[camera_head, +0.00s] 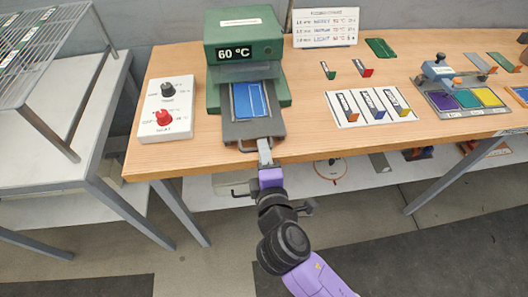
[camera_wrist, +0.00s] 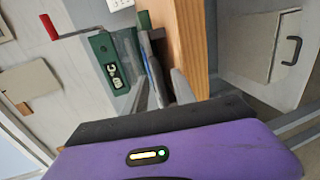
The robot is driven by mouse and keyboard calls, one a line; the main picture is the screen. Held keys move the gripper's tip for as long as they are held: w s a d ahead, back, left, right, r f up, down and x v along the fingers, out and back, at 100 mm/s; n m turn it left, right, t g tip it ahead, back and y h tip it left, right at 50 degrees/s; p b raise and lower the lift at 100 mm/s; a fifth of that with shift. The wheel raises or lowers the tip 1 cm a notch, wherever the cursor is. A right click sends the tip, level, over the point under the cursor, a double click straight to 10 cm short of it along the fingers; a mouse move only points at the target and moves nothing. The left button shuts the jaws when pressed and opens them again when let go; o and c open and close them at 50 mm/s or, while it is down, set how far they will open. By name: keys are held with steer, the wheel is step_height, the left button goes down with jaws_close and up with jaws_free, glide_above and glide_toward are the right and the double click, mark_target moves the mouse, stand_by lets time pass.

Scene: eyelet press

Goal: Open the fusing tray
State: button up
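The green fusing press (camera_head: 240,45) stands at the left end of the wooden bench, and its display reads 60 °C. Its grey tray (camera_head: 268,127) sticks out of the front towards me, with a blue panel (camera_head: 249,100) lying in it. A handle (camera_head: 244,146) is at the tray's front edge, by the bench edge. My gripper (camera_head: 264,146) is at this front edge, by the right side of the handle. In the wrist view the press (camera_wrist: 108,62) and my grey fingers (camera_wrist: 166,92) show; whether they close on the handle is unclear.
A white control box (camera_head: 166,108) with a black and a red knob stands left of the press. A white board (camera_head: 374,105) with coloured pieces and a pad tray (camera_head: 462,98) lie to the right. A grey rack (camera_head: 45,50) stands far left.

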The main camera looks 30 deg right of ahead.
steer(key=b+v, duration=0.1)
steer(key=v, duration=0.6)
steer(key=shift+s, duration=0.4)
steer(key=shift+a+r, duration=0.1)
steer(key=s+a+m+t+y, duration=0.1)
steer(key=s+a+m+y, duration=0.3)
steer(key=s+a+y, duration=0.25)
steer(key=s+d+m+h, duration=0.1)
steer(key=s+d+m, duration=0.4)
steer(key=s, duration=0.4)
steer(key=s+d+r+m+g, duration=0.1)
steer(key=s+d+m, duration=0.4)
steer(key=s, duration=0.4)
steer(key=shift+s+d+h, duration=0.35)
steer(key=shift+s+d, duration=0.05)
